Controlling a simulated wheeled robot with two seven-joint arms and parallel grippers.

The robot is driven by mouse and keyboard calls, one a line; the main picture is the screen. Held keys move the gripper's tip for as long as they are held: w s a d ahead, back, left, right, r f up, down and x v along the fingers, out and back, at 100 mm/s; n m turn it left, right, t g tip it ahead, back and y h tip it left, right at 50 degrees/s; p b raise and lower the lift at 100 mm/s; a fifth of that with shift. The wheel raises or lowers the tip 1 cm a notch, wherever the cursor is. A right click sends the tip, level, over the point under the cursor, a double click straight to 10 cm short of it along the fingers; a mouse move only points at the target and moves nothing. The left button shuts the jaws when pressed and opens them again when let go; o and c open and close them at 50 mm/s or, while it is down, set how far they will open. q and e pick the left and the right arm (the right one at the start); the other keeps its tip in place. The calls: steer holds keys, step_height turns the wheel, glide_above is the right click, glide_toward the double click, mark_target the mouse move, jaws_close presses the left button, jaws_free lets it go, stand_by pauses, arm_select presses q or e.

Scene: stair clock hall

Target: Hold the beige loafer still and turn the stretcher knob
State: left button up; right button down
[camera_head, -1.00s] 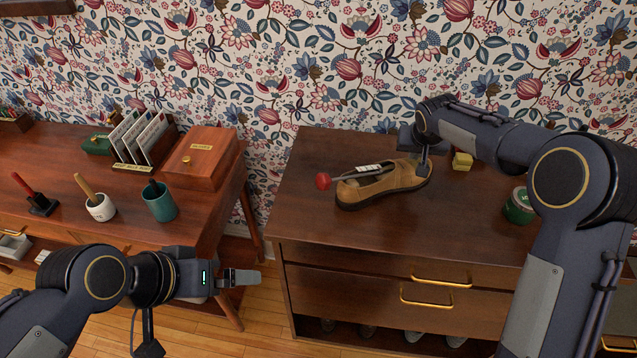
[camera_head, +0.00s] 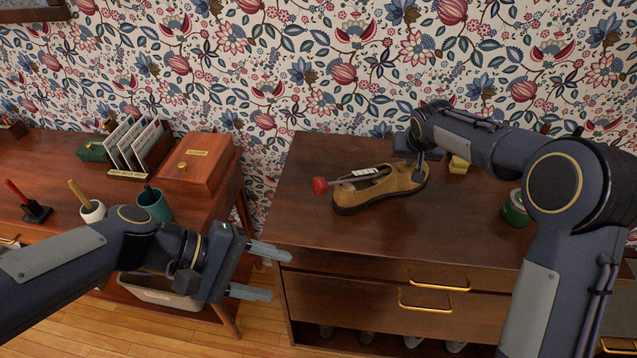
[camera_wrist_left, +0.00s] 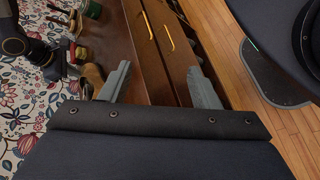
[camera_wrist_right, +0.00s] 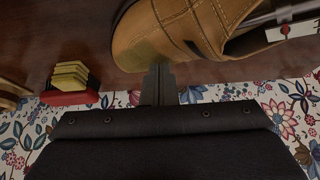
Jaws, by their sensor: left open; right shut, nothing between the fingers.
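The beige loafer (camera_head: 398,186) lies on top of the brown cabinet, its toe to the right. A stretcher with a red knob (camera_head: 319,186) sticks out of its heel end to the left. My right gripper (camera_head: 420,175) is shut at the toe end. In the right wrist view the loafer (camera_wrist_right: 180,32) is just beyond the shut fingertips (camera_wrist_right: 158,72), with nothing between them; contact cannot be told. My left gripper (camera_head: 268,272) is open and empty, in front of the cabinet's left edge. Its spread fingers (camera_wrist_left: 160,85) show in the left wrist view.
The cabinet top (camera_head: 340,235) is clear in front of the loafer. The left desk holds a wooden box (camera_head: 199,163), a letter rack and cups.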

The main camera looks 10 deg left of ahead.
arm_select(q)
steer(key=w+n+t+h, duration=0.3)
steer(key=w+n+h, duration=0.1)
steer(key=w+n, duration=0.45)
steer(key=n+t, duration=0.5)
steer(key=n, duration=0.3)
glide_toward(316, 186)
steer(key=shift+y, duration=0.4)
steer(key=x, duration=1)
steer(key=shift+w+d+r, duration=0.15)
steer(key=shift+d+r, duration=0.2)
steer(key=c, duration=1)
